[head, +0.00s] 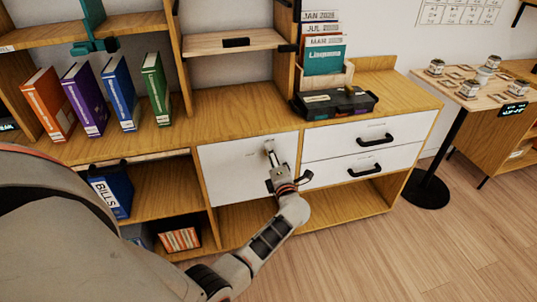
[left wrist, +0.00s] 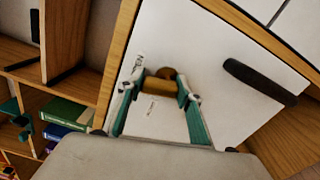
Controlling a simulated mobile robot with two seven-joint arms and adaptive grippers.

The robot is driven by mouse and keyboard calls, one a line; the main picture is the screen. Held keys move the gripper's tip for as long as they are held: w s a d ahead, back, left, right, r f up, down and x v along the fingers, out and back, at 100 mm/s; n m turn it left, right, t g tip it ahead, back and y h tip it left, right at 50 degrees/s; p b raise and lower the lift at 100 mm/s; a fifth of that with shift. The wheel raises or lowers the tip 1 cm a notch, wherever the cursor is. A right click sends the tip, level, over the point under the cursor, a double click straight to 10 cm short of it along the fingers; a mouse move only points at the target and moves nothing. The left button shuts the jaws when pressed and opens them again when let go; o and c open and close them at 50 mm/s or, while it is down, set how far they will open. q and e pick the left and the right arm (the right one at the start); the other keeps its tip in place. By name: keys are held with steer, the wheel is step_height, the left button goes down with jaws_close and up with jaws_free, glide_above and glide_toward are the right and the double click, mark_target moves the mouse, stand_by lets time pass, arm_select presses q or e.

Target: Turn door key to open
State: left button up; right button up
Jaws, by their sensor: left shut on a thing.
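The white cabinet door (head: 225,170) sits flat in the lower front of the wooden unit, left of the drawers, and looks closed. A black handle (head: 304,178) is on its right side; it also shows in the left wrist view (left wrist: 259,82). The brass key (left wrist: 157,84) is at the door's face in the left wrist view. My left gripper (head: 270,148) is at the upper right part of the door. Its teal fingers (left wrist: 160,90) are shut on the key, one on each side. In the head view the gripper hides the key. My right gripper is not in view.
A black case (head: 335,103) stands on the countertop above the drawers (head: 365,135). Several binders stand on the left, including a green one (head: 155,88). A blue BILLS binder (head: 110,190) is in the open shelf left of the door. The floor (head: 360,260) in front is clear.

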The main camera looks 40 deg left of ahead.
arm_select(q)
steer(key=shift+w+d+m+p, duration=0.15)
steer(key=shift+m+p, duration=0.25)
steer(key=shift+m, duration=0.8)
steer(key=o, duration=1.1)
